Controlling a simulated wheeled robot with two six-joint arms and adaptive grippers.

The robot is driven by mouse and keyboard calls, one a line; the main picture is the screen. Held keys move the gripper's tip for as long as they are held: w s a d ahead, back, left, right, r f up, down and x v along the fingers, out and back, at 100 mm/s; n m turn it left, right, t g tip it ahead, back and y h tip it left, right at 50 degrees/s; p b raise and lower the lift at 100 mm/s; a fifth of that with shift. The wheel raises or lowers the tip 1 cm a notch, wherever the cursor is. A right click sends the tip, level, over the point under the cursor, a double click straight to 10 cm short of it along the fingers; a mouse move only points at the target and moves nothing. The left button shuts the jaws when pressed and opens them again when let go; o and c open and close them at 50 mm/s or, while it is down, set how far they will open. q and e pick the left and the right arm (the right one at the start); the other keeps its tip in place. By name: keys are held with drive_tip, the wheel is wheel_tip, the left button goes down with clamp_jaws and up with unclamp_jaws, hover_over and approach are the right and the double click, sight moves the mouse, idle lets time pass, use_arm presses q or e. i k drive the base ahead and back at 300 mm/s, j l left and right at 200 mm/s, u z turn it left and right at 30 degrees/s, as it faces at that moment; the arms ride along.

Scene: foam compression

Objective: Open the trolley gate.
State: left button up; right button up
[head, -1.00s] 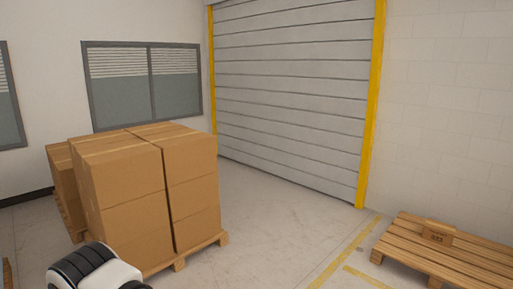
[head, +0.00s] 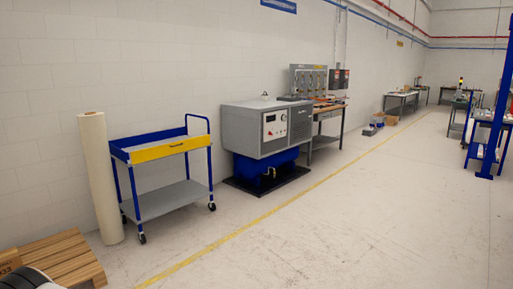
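The trolley (head: 168,201) stands against the wall at the left of the head view. It has a blue frame, a grey lower shelf, a push handle on its right end and black castors. Its gate (head: 159,151), a yellow panel, runs along the front of the top tray and looks upright and closed. The trolley is some distance away from me. Neither of my grippers is in view. A piece of my own arm shows at the bottom left corner.
A tall cream roll (head: 101,180) stands just left of the trolley. A wooden pallet (head: 58,258) lies at the lower left. A grey and blue compressor (head: 262,131) stands to the right, with workbenches beyond. The floor (head: 330,225) in front is clear, with a yellow line.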

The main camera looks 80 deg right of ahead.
sight(138, 156)
drive_tip(key=z, duration=2)
drive_tip(key=i+z, duration=0.2)
drive_tip(key=i, duration=0.7)
